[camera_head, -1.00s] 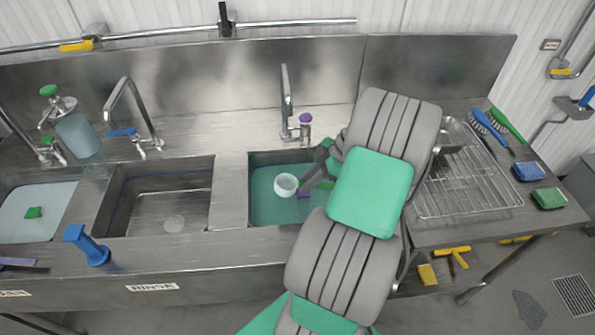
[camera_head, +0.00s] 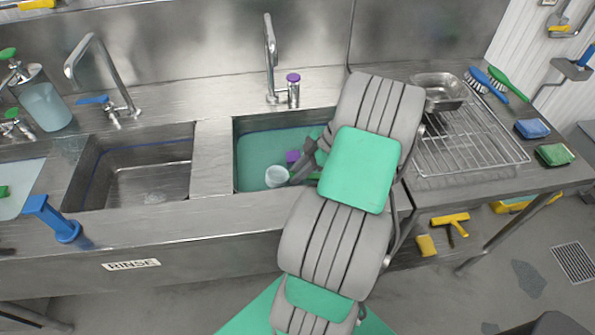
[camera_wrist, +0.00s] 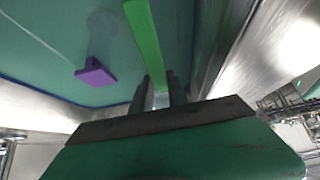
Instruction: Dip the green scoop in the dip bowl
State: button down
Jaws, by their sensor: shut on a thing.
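My gripper (camera_head: 300,165) is shut on the green handle of the scoop, over the basin of green liquid. In the wrist view the green scoop (camera_wrist: 143,35) runs up from between my fingertips (camera_wrist: 158,88) and out of the top edge. In the head view a pale round cup (camera_head: 276,177) lies just left of my fingers, near the basin's front wall. It appears to be the scoop's head, but I cannot tell how deep it sits. No separate dip bowl stands out; the liquid-filled basin (camera_head: 245,114) is the nearest container.
A purple stopper (camera_wrist: 95,74) stands in the liquid, close to my gripper, and shows in the head view (camera_head: 292,157). The rinse basin (camera_head: 192,135) is at left. A wire rack (camera_head: 470,150) with a metal pan (camera_head: 438,92) is at right. A tap (camera_head: 269,50) rises behind.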

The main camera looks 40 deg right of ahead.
notch_tip(320, 180, down, 9)
jog(key=b, duration=0.7)
dwell(1.7)
notch_tip(320, 180, up, 23)
jog(key=p, duration=1.6)
jog(key=shift+f, duration=0.15)
dwell(0.6)
